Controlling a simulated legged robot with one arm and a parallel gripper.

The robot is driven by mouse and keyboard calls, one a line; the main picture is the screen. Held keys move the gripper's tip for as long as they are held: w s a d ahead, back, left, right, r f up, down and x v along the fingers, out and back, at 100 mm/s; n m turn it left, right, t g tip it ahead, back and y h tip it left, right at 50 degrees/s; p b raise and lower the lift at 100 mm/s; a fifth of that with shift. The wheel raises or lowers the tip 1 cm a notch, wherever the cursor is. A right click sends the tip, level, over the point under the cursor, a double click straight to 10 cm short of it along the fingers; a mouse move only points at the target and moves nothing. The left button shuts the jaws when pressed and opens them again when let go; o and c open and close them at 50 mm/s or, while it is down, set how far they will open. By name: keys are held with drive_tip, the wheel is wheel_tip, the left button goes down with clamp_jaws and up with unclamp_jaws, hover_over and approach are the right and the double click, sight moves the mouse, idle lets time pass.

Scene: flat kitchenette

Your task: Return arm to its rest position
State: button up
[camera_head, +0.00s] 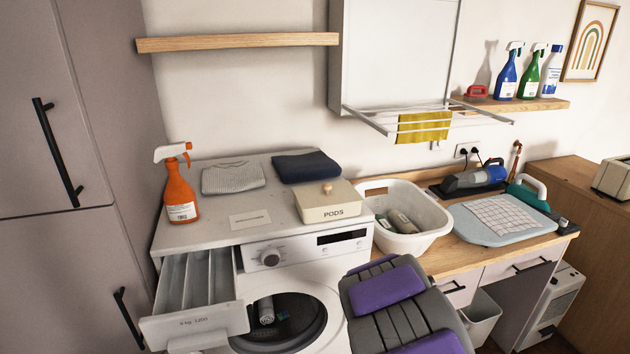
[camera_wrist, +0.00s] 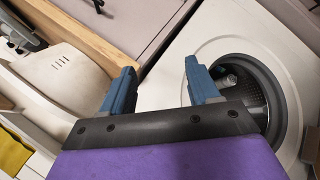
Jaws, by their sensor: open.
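My gripper (camera_wrist: 159,70) shows in the wrist view with its two blue fingers wide apart and nothing between them. It is in front of the washing machine (camera_wrist: 178,68), with the round drum opening (camera_wrist: 245,95) beyond the right finger. In the head view my grey and purple arm reaches up from the bottom, right of the machine's round opening (camera_head: 285,318). The fingers are not visible there.
The detergent drawer (camera_head: 195,312) is pulled out. An orange spray bottle (camera_head: 180,190), folded cloths (camera_head: 233,177) and a PODS box (camera_head: 328,205) stand on the machine. A white basket (camera_head: 410,241) holding bottles sits right of it. A bin (camera_head: 482,318) stands below the counter.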

drive_tip(key=s+d+r+m+g, duration=0.1)
drive_tip(key=s+r+m+g, duration=0.15)
drive_tip(key=s+r, duration=0.4)
drive_tip(key=s+r+m+g, duration=0.2)
drive_tip(key=s+r+m, duration=0.2)
drive_tip(key=s, duration=0.5)
drive_tip(key=s+a+r+m+g+y, duration=0.1)
drive_tip(key=s+a+r+g, duration=0.1)
drive_tip(key=s, duration=1.1)
drive_tip(key=s+a+r+m+g+y, duration=0.1)
drive_tip(key=s+r, duration=0.5)
drive_tip(key=s, duration=0.7)
drive_tip(key=a+m+g, duration=0.1)
drive_tip(key=a+g, duration=0.1)
drive_tip(key=a, duration=0.1)
drive_tip(key=shift+s+a+r+g, duration=0.15)
drive_tip(key=shift+s+a+g, duration=0.05)
drive_tip(key=shift+s+g, duration=0.15)
drive_tip(key=shift+w+a, duration=0.1)
